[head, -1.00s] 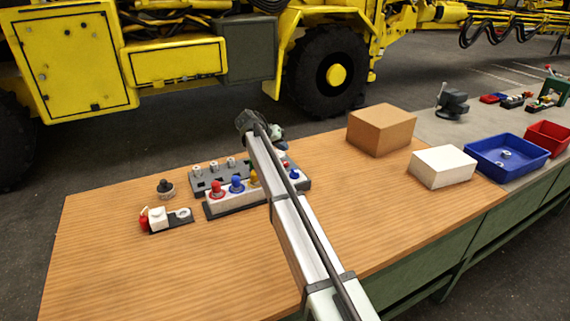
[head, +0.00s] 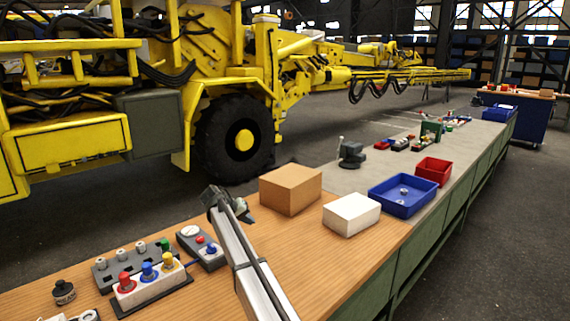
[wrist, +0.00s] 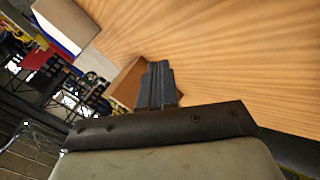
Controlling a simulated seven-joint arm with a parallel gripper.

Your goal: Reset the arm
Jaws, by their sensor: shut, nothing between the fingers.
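My arm reaches up from the bottom of the head view over the wooden bench (head: 325,250). Its wrist end is near the bench's far edge, left of the cardboard box. In the wrist view my gripper (wrist: 158,72) shows its two dark fingers together, with nothing between them. The wooden surface fills the upper part of that view, and the fingers are apart from any object I can make out. In the head view the fingers are too small to tell.
A brown cardboard box (head: 291,190) and a white box (head: 351,214) stand right of my arm. Beyond are a blue bin (head: 403,208) and a red bin (head: 433,171). Left of the arm are a block with coloured knobs (head: 150,288) and a grey control box (head: 203,249). A yellow machine (head: 75,145) stands behind.

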